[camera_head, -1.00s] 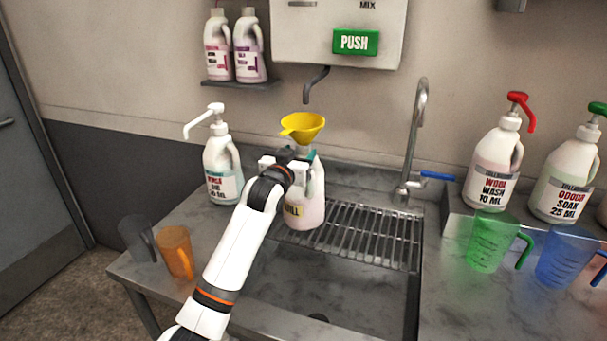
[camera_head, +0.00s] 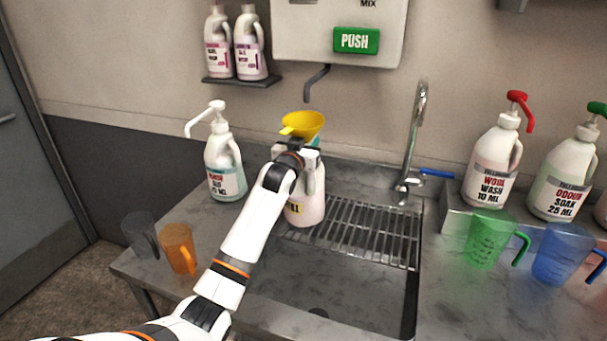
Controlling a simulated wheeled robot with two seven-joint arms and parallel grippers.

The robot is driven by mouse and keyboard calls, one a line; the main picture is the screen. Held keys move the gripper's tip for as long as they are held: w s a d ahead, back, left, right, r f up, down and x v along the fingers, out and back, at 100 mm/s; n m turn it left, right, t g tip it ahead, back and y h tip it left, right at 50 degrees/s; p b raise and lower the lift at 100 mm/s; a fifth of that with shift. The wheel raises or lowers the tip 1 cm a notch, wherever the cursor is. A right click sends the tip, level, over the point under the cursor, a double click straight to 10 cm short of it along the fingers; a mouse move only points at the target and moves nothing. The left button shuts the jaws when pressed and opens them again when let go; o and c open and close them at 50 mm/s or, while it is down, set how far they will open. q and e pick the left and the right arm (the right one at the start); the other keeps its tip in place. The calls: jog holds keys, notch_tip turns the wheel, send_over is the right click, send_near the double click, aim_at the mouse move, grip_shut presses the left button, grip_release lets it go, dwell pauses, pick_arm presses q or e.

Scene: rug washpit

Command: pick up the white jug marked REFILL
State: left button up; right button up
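The white jug (camera_head: 308,208) stands upright at the left end of the draining rack, below the spout. Only "LL" shows of its yellow label; my arm covers the rest. A yellow funnel (camera_head: 302,123) sits above its neck. My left gripper (camera_head: 298,150) is at the jug's upper part, just under the funnel, with pale finger parts showing on both sides. The wrist hides the contact, so I cannot tell whether it grips the jug. My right gripper is not in view.
A pump bottle (camera_head: 224,168) stands left of the jug. An orange cup (camera_head: 178,248) and a dark clear cup (camera_head: 141,234) are at the left counter edge. A dispenser spout (camera_head: 316,82) hangs above the funnel.

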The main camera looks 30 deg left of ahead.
pick_arm(q)
grip_shut()
dwell(0.9)
jog(key=shift+a+r, duration=0.1)
jog(key=shift+r, duration=0.1)
